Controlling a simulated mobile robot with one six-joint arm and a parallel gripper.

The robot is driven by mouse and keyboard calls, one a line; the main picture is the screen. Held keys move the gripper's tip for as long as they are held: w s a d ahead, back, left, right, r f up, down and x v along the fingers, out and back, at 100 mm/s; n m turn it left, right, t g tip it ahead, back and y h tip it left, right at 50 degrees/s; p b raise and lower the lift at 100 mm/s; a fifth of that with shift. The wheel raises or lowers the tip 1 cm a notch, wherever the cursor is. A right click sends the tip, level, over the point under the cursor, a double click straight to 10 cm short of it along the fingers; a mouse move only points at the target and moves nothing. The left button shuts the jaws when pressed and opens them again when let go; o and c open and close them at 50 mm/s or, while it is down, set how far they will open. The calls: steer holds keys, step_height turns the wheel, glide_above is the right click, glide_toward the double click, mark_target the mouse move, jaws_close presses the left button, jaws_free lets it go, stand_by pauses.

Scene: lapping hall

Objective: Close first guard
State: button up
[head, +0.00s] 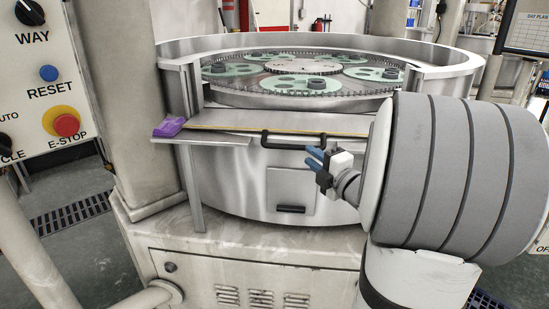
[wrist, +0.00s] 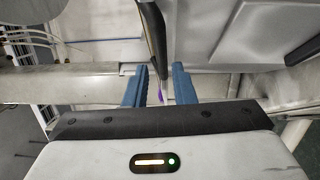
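The first guard (head: 290,122) is a flat metal panel folded down at the front opening of the round steel tub, with a yellow line along it. A black bar handle (head: 290,146) hangs from its front edge. My gripper (head: 313,157) has blue fingers and is at the handle's right end, just in front of the tub. In the wrist view my gripper (wrist: 161,72) has its fingers apart, and a dark bar (wrist: 152,35), seemingly the handle, runs in between them. I cannot tell whether they touch it.
A purple cloth-like item (head: 170,127) lies on the left side ledge. A control panel (head: 45,70) with a red E-stop stands at the left. Green carrier discs (head: 290,84) lie inside the tub. A small hatch (head: 290,190) is below the handle.

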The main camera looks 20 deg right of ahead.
steer(key=w+a+n+y, duration=0.2)
steer(key=w, duration=0.4)
stand_by(0.4)
steer(key=shift+a, duration=0.1)
steer(key=shift+c, duration=0.3)
jaws_close()
